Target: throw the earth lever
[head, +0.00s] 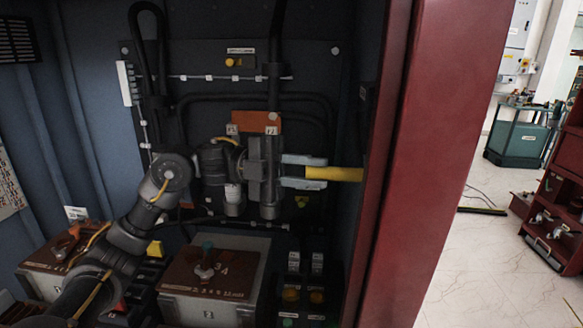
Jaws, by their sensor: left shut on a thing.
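The earth lever shows as a short yellow bar (338,174) lying almost level at the right side of the cabinet interior. Its right end meets the dark side wall beside the red post, and its left end sits between my gripper's fingers. My left gripper (316,172) reaches in from the left with its pale fingers above and below the bar, shut on it. The lever's pivot and any markings by it are not visible. My right gripper is not in view.
A red post (418,165) stands close to the right of the lever. Terminal boxes (212,278) with brown tops stand below my left arm. Black cables and an orange plate (257,122) are on the dark back panel. Open floor (470,235) lies outside, right.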

